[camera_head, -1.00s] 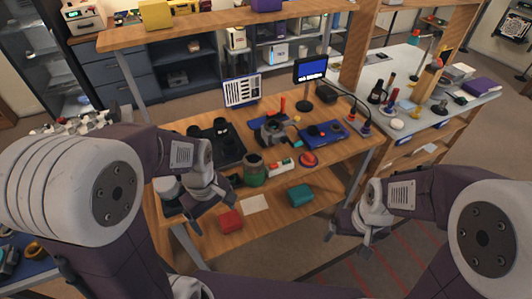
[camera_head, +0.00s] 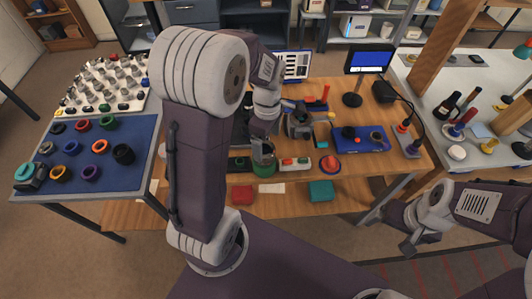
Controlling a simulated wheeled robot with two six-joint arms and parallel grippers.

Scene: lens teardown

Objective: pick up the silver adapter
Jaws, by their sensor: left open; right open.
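I cannot single out the silver adapter. Several small silver pieces stand on a white board (camera_head: 128,106) at the far left, too small to tell apart. My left gripper (camera_head: 262,150) is open and points down at the workbench, just above or at a green round holder (camera_head: 264,170). The arm hides part of the bench behind it. Whether the jaws surround anything there is too small to tell. My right gripper (camera_head: 408,246) is open and empty, low at the right, off the bench's front edge.
A blue mat (camera_head: 120,178) on the left table bears several coloured rings. The wooden bench (camera_head: 345,205) also holds a teal box (camera_head: 320,190), a red box (camera_head: 242,195), a red button (camera_head: 330,164) and a small monitor (camera_head: 370,60). A white side table stands at right.

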